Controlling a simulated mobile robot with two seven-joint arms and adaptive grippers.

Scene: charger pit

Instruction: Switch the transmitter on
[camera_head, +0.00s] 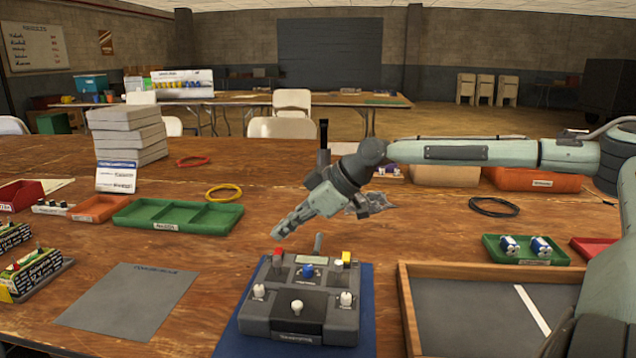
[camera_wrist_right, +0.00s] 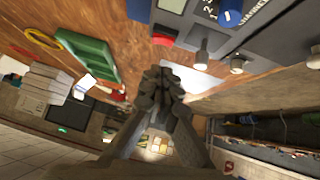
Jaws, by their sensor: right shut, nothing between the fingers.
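The transmitter (camera_head: 285,329) is a dark grey box on a blue mat (camera_head: 367,320) at the front middle of the table. It carries a blue knob (camera_head: 308,270), red and yellow controls, several white-topped sticks and a short grey stub at its back. My right gripper (camera_head: 279,233) is shut and empty, above and behind the transmitter's back left side, apart from it. In the right wrist view its closed fingers (camera_wrist_right: 166,88) point toward the transmitter (camera_wrist_right: 185,32), whose red control (camera_wrist_right: 163,40) and blue knob (camera_wrist_right: 230,18) show at the top. My left gripper is out of view.
A wooden-rimmed tray (camera_head: 405,312) stands to the right of the transmitter. A grey sheet (camera_head: 130,308) lies to its left. A green divided tray (camera_head: 178,216) and a box stack (camera_head: 127,135) are farther back. A small green tray (camera_head: 521,250) holds blue-and-white parts.

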